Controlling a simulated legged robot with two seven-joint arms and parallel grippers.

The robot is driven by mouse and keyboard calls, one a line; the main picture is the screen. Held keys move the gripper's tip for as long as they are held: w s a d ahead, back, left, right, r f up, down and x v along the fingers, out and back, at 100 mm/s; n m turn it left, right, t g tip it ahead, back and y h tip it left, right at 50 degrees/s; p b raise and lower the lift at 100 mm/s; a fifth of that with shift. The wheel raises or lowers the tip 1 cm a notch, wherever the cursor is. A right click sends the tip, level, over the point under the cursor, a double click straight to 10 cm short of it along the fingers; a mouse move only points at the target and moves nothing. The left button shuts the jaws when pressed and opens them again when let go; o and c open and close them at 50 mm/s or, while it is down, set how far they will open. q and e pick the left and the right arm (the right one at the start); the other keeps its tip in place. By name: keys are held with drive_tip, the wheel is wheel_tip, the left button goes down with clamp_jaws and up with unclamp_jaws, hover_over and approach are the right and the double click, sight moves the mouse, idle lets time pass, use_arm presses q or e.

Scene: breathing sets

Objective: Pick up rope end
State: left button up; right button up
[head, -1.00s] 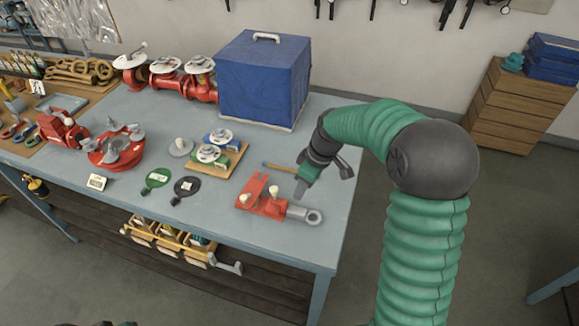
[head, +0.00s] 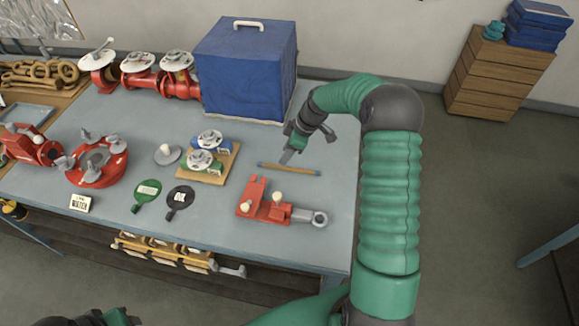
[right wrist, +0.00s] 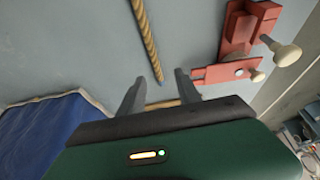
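The rope (head: 297,169) is a short tan twisted length lying on the blue-grey table, with bluish ends, behind the red clamp fixture. In the right wrist view the rope (right wrist: 147,40) runs from the top edge down to an end between the fingertips. My right gripper (head: 288,156) is over the table at the rope's far side. In the right wrist view this gripper (right wrist: 157,88) is open, its fingers apart on either side of the rope end and not closed on it. My left arm's tip (head: 105,318) only just shows at the bottom left; its fingers cannot be made out.
The red clamp fixture (head: 275,208) with pale knobs lies just in front of the rope. A blue covered box (head: 245,70) stands behind my right gripper. A wooden board (head: 222,172) with valves and two round tags lie to the left.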

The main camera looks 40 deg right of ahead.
sight(276, 165)
drive_tip(key=f, duration=0.1)
drive_tip(key=w+f, duration=0.2)
drive_tip(key=shift+w+a, duration=0.2)
drive_tip(key=shift+a, duration=0.05)
drive_tip(key=p+x, duration=0.2)
drive_tip(key=x, duration=0.1)
drive_tip(key=shift+f, duration=0.3)
drive_tip(key=shift+s+a+f+p, duration=0.15)
drive_tip(key=shift+f+p, duration=0.15)
drive_tip(key=shift+f, duration=0.15)
drive_tip(key=shift+w+f, duration=0.1)
drive_tip(key=shift+w, duration=0.15)
drive_tip(key=shift+c, duration=0.6)
use_arm(q)
drive_tip(key=shift+w+r, duration=0.35)
drive_tip(key=shift+r, duration=0.25)
drive_tip(key=shift+w+r, duration=0.3)
drive_tip(key=shift+r, duration=0.3)
use_arm(e)
clamp_jaws()
